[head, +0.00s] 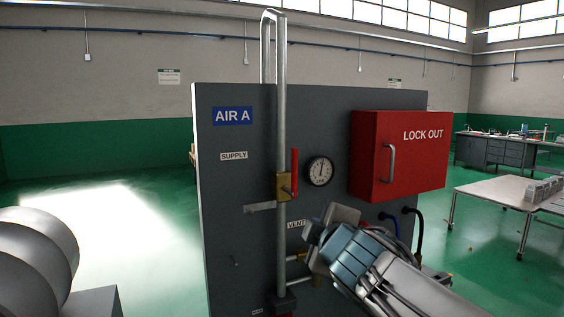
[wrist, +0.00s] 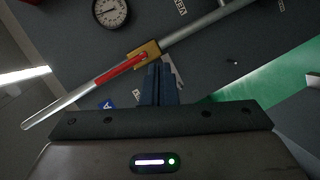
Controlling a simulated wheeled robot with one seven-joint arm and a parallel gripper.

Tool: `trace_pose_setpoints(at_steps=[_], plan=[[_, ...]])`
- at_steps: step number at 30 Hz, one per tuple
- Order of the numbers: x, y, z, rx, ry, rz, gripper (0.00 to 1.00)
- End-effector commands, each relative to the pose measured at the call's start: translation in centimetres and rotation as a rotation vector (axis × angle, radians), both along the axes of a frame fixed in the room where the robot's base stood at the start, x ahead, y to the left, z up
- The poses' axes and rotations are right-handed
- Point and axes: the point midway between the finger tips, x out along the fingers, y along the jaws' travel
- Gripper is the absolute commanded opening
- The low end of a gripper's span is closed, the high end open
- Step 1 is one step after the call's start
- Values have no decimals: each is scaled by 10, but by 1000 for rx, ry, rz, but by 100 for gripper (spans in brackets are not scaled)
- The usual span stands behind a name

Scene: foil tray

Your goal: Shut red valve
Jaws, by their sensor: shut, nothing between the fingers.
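The red valve handle (head: 294,172) is on the brass valve body (head: 283,187) of the vertical supply pipe (head: 281,110). It points up, lined up with the pipe. In the wrist view the red handle (wrist: 122,70) runs along the pipe from the brass body (wrist: 146,52). My gripper (wrist: 160,68) is shut and empty, its fingertips close to the brass body and beside the handle in that picture. I cannot tell whether they touch. In the head view my wrist is below and right of the valve and hides the fingers.
The grey panel (head: 223,240) carries a round gauge (head: 320,171) right of the valve and a protruding red LOCK OUT box (head: 420,165) further right. A flat metal bracket (head: 260,207) sticks out left of the pipe. Hoses (head: 389,218) hang below the box.

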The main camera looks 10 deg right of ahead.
Motion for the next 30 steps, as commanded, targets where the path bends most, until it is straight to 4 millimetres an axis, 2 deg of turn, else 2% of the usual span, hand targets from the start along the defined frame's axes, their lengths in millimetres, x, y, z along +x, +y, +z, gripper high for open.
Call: trace_pose_setpoints(at_steps=[1, 3, 6, 9, 23, 30], plan=[[4, 8, 23, -70, -54, 55, 0], [6, 18, 45, -160, -118, 126, 0], [7, 31, 67, -259, -185, 201, 0], [6, 39, 79, -320, -224, 247, 0], [6, 43, 83, -350, -242, 270, 0], [26, 47, 81, -348, -239, 268, 0]])
